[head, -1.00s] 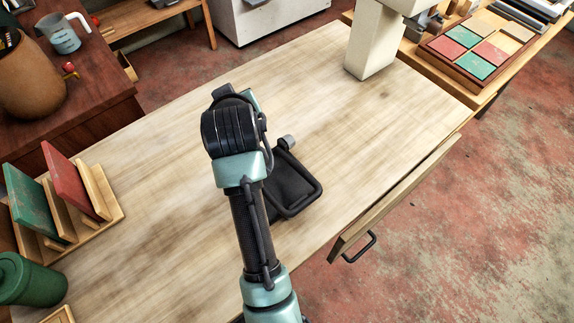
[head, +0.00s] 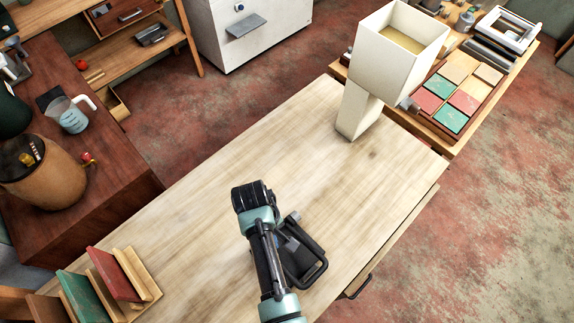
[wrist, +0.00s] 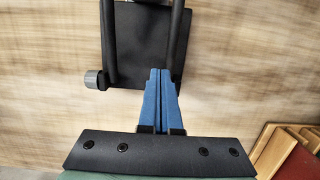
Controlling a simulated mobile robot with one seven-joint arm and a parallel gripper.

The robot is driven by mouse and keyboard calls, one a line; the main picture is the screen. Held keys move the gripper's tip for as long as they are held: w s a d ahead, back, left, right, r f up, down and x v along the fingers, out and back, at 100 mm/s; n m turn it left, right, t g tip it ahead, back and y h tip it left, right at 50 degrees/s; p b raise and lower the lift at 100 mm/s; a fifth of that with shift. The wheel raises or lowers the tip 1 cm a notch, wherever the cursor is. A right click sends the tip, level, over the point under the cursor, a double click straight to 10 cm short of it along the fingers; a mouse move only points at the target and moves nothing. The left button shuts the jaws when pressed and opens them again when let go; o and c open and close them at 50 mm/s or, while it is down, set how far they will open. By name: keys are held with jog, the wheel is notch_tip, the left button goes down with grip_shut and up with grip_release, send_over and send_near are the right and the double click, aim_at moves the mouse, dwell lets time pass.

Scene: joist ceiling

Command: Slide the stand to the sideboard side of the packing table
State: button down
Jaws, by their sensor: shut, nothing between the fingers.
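The stand (head: 312,268) is a black plate with a tubular frame and a grey knob, on the pale wooden packing table (head: 215,215), near its right long edge. My arm hides part of it in the head view. In the wrist view the stand (wrist: 148,45) is at top centre, its knob at its left. My gripper (wrist: 160,72) shows there as two blue fingers shut together with nothing between them. The tips overlap the stand's near edge in the picture; I cannot tell whether they touch it. The dark red-brown sideboard (head: 115,165) is left of the table.
A cream column with an open box top (head: 390,55) stands at the table's far end. A rack with red and green boards (head: 105,285) is at the near left. A jug (head: 70,115) and a brown pot (head: 45,175) stand on the sideboard. The table's middle is clear.

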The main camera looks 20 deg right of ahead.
jog(key=p, duration=0.5)
send_near(307, 285)
jog(key=f, duration=0.2)
jog(key=s+f, duration=0.1)
jog(key=f, duration=0.2)
jog(key=shift+s+d+f, duration=0.1)
jog(key=shift+d+f, duration=0.05)
jog(key=shift+f, duration=0.05)
jog(key=shift+w+f, duration=0.2)
jog(key=shift+f, duration=0.8)
jog(key=shift+s, duration=0.15)
